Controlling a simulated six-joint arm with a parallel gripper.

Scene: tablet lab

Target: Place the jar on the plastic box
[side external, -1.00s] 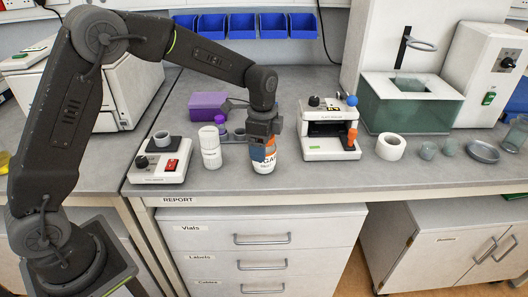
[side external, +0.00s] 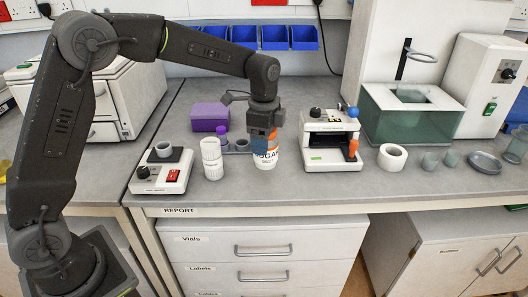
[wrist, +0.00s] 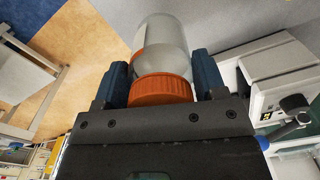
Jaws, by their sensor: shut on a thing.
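The jar (side external: 266,160) has an orange lid (wrist: 161,89) and a pale body with a lettered label. My gripper (side external: 264,128) is shut on it, with the dark blue fingers on either side of the lid in the wrist view (wrist: 160,85). The jar hangs upright below the gripper near the front of the bench; whether it clears the bench top is hard to tell. A purple box (side external: 210,117), likely the plastic box, sits behind and to the left of the jar, apart from it. The fingers hide the jar's upper part in the side view.
A white bottle (side external: 212,159) stands just left of the jar. A hotplate-like device (side external: 160,171) is further left. A white machine with an orange lever (side external: 331,140) stands close on the right, then a white roll (side external: 392,157). Small vessels stand behind the jar.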

